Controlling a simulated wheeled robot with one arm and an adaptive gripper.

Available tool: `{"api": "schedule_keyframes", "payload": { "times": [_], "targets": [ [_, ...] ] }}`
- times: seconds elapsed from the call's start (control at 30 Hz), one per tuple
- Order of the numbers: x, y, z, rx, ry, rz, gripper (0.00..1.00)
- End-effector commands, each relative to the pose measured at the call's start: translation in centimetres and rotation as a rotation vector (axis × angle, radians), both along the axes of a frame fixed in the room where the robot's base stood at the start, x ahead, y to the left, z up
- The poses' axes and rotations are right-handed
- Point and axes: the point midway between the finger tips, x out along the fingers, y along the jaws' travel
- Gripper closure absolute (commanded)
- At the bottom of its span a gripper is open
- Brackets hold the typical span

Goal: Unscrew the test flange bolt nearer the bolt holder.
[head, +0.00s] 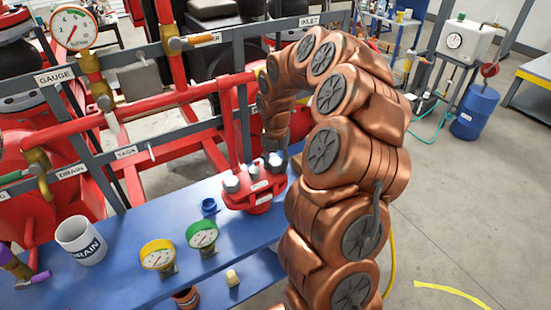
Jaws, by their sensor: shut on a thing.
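The red test flange (262,206) stands on the blue bench, with silver bolt heads on top. One bolt (231,184) is at its left and another (257,167) at its back. My copper arm arches over from the right and comes down behind the flange. My gripper (275,152) is small and dark at the arm's end, at the flange's back right bolt (275,161). It is shut on that bolt; the fingertips are mostly hidden. A small blue round holder (209,206) sits left of the flange; I cannot tell surely that it is the bolt holder.
Red pipes and a grey frame (190,140) rise close behind. Open floor (450,200) lies to the right.

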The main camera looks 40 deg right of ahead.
Motion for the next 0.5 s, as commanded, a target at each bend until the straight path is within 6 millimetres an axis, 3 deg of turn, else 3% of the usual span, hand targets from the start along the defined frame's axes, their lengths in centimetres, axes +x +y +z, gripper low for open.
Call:
{"api": "schedule_keyframes", "payload": {
  "times": [0.5],
  "targets": [
    [-0.01, 0.07, 0.28, 0.002, 0.001, 0.408, 0.91]
  ]
}}
